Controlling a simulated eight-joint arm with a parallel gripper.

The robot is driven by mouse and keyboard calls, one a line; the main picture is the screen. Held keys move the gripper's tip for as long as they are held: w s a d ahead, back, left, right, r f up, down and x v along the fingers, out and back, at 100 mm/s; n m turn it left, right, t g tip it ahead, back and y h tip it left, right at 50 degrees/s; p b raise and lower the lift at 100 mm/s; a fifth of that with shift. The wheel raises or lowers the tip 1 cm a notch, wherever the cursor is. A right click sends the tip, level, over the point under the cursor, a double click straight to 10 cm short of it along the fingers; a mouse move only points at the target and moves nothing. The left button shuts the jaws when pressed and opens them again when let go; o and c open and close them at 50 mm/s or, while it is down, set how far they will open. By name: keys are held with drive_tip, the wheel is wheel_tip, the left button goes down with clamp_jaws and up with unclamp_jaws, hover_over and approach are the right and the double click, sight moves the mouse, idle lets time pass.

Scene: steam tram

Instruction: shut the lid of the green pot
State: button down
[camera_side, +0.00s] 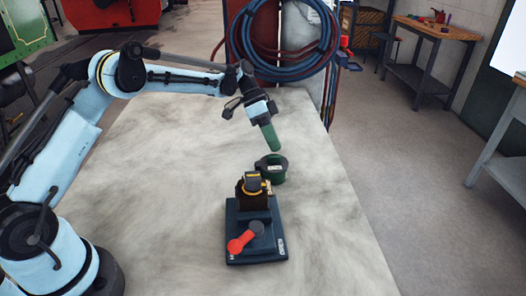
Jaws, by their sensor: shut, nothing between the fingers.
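The green pot (274,174) stands on the pale table, just behind a dark blue device. Its top looks dark, and a small dark part sticks out at its left rim. I cannot make out the lid or how far open it is. My gripper (270,143) points down above and slightly behind the pot, apart from it as far as I can tell. A slim green piece shows at its end; I cannot tell whether this is the fingers or something behind them. The gripper is shut and holds nothing.
The dark blue device (273,243) with a red lever (240,242) and a black and yellow upright part (253,184) stands right in front of the pot. Coiled blue hoses (284,68) hang beyond the far table edge. The table is clear left and right.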

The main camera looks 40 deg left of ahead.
sight(272, 160)
drive_tip(key=shift+s+d, duration=0.55)
drive_tip(key=shift+d, duration=0.05)
drive_tip(key=shift+s+d, duration=0.35)
drive_tip(key=shift+d, duration=0.1)
